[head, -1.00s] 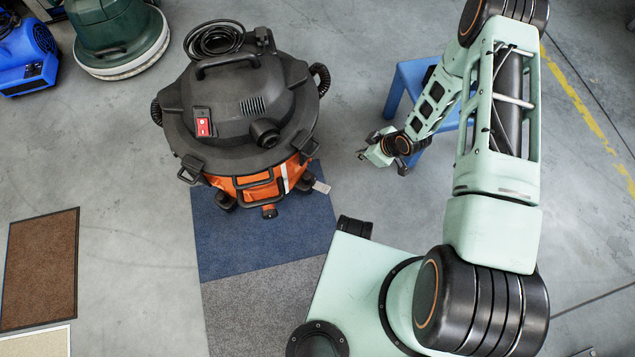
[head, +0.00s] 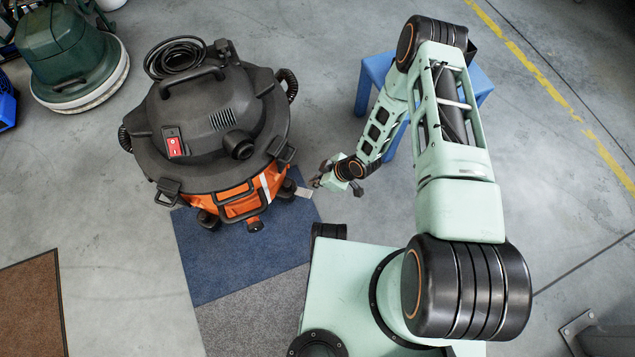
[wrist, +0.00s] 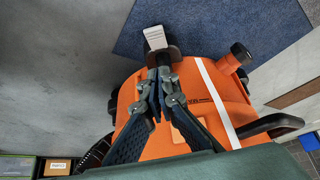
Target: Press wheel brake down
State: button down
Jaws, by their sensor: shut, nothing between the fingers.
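The wheel brake (head: 304,193) is a small light grey tab on a caster of the orange and black vacuum (head: 215,125). It sticks out from the vacuum's right lower side. In the wrist view the brake tab (wrist: 155,37) shows just beyond my fingertips, above the dark caster. My gripper (head: 318,182) is just right of the brake in the head view. In the wrist view my gripper (wrist: 160,78) has its fingers together and empty, over the orange body's edge. I cannot tell whether the tips touch anything.
The vacuum stands on a blue mat (head: 225,265) with a grey mat (head: 265,320) beside it. A blue stool (head: 375,70) stands behind my forearm. A green floor machine (head: 70,50) is at upper left, and a brown mat (head: 30,310) lies at lower left.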

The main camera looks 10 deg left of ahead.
jog(key=b, duration=0.2)
send_over(306, 193)
jog(key=f, duration=0.5)
jog(key=shift+s+d+f, duration=0.1)
jog(key=shift+d+f, duration=0.2)
jog(key=shift+d+f+b, duration=0.25)
jog(key=shift+f+b, duration=0.2)
jog(key=shift+f, duration=0.7)
jog(key=shift+d+f, duration=0.25)
jog(key=shift+f, duration=0.35)
jog(key=shift+s+f+b, duration=0.1)
jog(key=shift+b, duration=0.25)
jog(key=shift+d, duration=0.1)
